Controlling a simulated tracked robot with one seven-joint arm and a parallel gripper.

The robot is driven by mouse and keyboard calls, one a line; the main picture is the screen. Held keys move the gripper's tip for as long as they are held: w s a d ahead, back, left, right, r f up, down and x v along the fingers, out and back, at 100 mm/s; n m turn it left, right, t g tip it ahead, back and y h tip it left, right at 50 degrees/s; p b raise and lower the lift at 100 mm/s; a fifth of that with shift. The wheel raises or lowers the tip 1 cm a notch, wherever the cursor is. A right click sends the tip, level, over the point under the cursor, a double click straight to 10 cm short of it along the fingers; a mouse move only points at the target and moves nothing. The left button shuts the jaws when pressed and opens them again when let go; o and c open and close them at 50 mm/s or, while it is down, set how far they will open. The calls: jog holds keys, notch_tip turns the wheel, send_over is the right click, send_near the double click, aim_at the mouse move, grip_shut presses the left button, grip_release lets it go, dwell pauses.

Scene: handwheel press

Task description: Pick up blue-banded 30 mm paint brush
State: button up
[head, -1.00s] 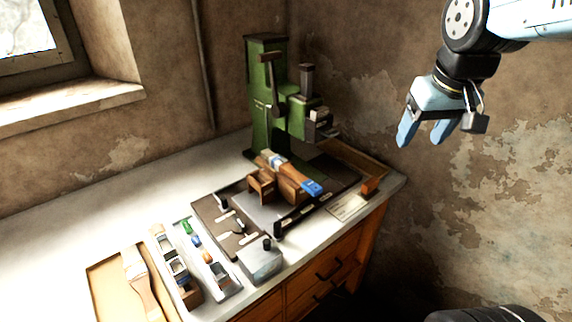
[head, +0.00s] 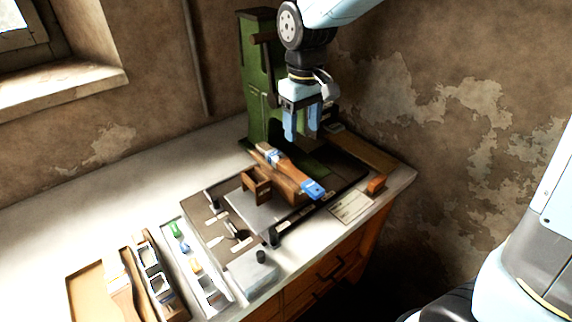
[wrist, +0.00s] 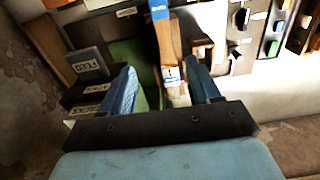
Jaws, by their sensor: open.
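The blue-banded paint brush (head: 287,169) lies across a wooden rest in front of the green press, its blue-tipped end toward the lower right and its bristle end toward the upper left. My gripper (head: 301,138) hangs pointing down, open and empty, above and slightly behind the brush near the press. In the wrist view the brush (wrist: 168,45) runs down the picture between the fingers of my gripper (wrist: 162,90). The fingers look apart from it. How high they are above it is hard to tell.
The green press (head: 256,90) stands close behind the brush. A small wooden block (head: 257,185) is beside it on the left. Another brush (head: 121,290) lies in a tray at the lower left. The back left bench is clear.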

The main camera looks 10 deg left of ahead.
send_over(299, 175)
jog(key=f, duration=0.8)
jog(key=shift+w+a, duration=0.1)
jog(key=shift+w, duration=0.15)
jog(key=f, duration=0.4)
jog(key=shift+s+f, duration=0.15)
jog(key=shift+s, duration=0.1)
jog(key=shift+f, duration=0.65)
grip_shut()
